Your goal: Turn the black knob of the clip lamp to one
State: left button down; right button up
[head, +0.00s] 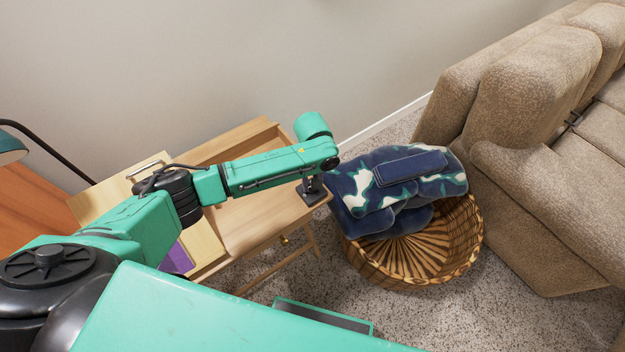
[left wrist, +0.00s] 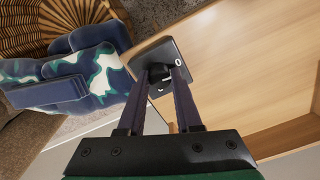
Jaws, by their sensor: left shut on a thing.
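In the head view my left arm reaches over the wooden desk, and my left gripper (head: 314,186) points down at its right corner. A small black clip base (head: 313,196) sits at that corner. In the left wrist view the black clip base (left wrist: 150,52) shows larger, with a small white mark beside the black knob (left wrist: 160,73). The two fingers of my left gripper (left wrist: 162,78) stand on either side of the knob and are shut on it. The fingers partly hide the knob, so its setting cannot be read. My right gripper is out of view.
A woven basket (head: 465,245) with a folded blue patterned blanket (head: 355,190) stands close to the desk corner. A beige sofa (head: 510,90) is at the right. A lamp shade (head: 8,148) on a curved black arm is at the far left. The desk top (head: 250,215) has bare room.

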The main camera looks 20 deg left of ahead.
pick_arm(q)
jog(key=shift+r+m+p, duration=0.3)
jog(key=shift+m+p, duration=0.5)
jog(key=m+p, duration=0.2)
jog(key=shift+m, duration=0.4)
jog(key=m+p, duration=0.1)
jog(key=m, duration=0.1)
jog(key=shift+f+m, duration=0.15)
jog(key=shift+m, duration=0.15)
jog(key=shift+f+m+p, duration=0.1)
jog(key=shift+m+p, duration=0.6)
jog(key=shift+m, duration=0.8)
jog(key=c, duration=0.6)
grip_release()
